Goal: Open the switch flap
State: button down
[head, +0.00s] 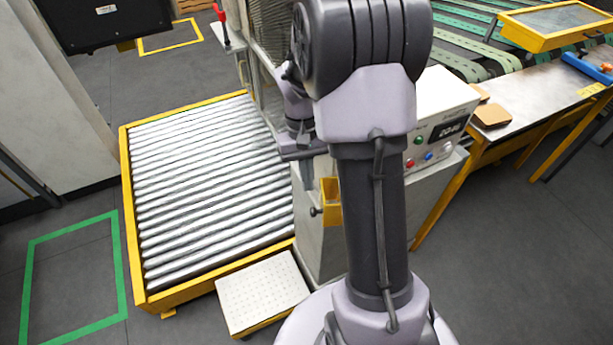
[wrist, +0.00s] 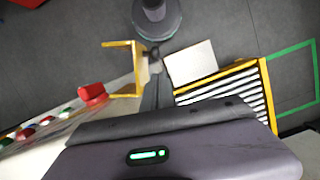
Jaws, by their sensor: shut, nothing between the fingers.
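A yellow box-like guard (head: 331,203) is on the front of the pale cabinet, with a small dark knob (head: 316,211) at its left. I take this guard to be the switch flap. The wrist view shows the guard (wrist: 140,78) from above as a yellow U shape, with the dark knob (wrist: 153,53) on its outer side. I cannot tell how far the flap is open. My gripper (wrist: 154,72) is shut and empty, its fingertips close to the knob in the picture; contact cannot be made out. In the head view my gripper (head: 309,182) is partly hidden by my arm.
A control panel (head: 437,138) with buttons and a display is on the right; a red button (wrist: 92,93) shows in the wrist view. A roller bed (head: 205,185) in a yellow frame lies left, with a pale step (head: 262,292) in front. Floor is clear at right.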

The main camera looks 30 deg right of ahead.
jog(key=x, duration=0.5)
jog(key=shift+s+f+b, duration=0.1)
jog(key=shift+s+b, duration=0.05)
jog(key=shift+b, duration=0.25)
jog(key=shift+s+n+h+p, duration=0.45)
jog(key=shift+s+n, duration=0.6)
jog(key=shift+n, duration=0.35)
